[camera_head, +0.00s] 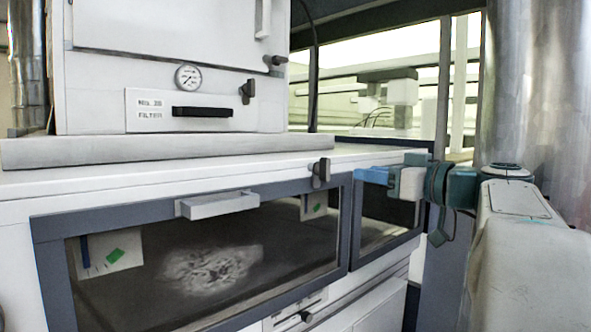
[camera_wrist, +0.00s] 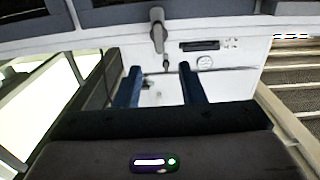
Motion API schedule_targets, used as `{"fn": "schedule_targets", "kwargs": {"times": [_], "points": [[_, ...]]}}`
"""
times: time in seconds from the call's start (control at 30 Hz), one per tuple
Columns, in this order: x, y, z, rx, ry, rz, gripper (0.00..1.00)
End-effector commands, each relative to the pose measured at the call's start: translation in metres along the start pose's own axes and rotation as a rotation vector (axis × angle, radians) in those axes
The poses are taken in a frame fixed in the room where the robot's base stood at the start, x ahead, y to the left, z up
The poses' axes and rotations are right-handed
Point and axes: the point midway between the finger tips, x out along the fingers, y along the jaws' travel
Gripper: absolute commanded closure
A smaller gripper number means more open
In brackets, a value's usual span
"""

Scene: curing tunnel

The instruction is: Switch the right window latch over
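The right window latch (camera_head: 320,172) is a small dark handle at the top right corner of the large window's grey frame. Its handle stands about vertical. The wrist view, which is upside down, shows this latch (camera_wrist: 157,30) near the top, beyond the fingertips and roughly in line with the gap between them. My gripper (camera_head: 361,175) has blue fingers and is just right of the latch, apart from it, pointing left. In the wrist view my gripper (camera_wrist: 159,69) is open with nothing between its fingers.
The large window (camera_head: 120,300) has a light pull handle (camera_head: 218,204) on its top frame. A smaller window (camera_head: 385,222) lies behind my gripper. Above stands a white cabinet with a gauge (camera_head: 188,77), a black filter handle (camera_head: 202,112) and another dark latch (camera_head: 247,91).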

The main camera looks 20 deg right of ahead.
Motion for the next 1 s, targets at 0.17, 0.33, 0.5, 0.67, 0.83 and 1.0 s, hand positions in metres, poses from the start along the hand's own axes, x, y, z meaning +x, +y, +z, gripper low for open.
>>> {"fn": "schedule_targets", "kwargs": {"times": [0.17,0.33,0.5,0.67,0.83,1.0], "points": [[0.041,0.0,-0.001,0.002,-0.002,-0.004,0.64],[0.074,0.0,-0.001,0.003,-0.001,-0.001,0.64],[0.098,-0.001,-0.001,0.001,-0.001,-0.002,0.64],[0.107,-0.001,0.0,0.002,-0.001,0.0,0.64],[0.109,-0.001,0.0,0.002,-0.001,0.0,0.64],[0.109,-0.001,0.0,0.002,-0.001,0.0,0.78]]}}
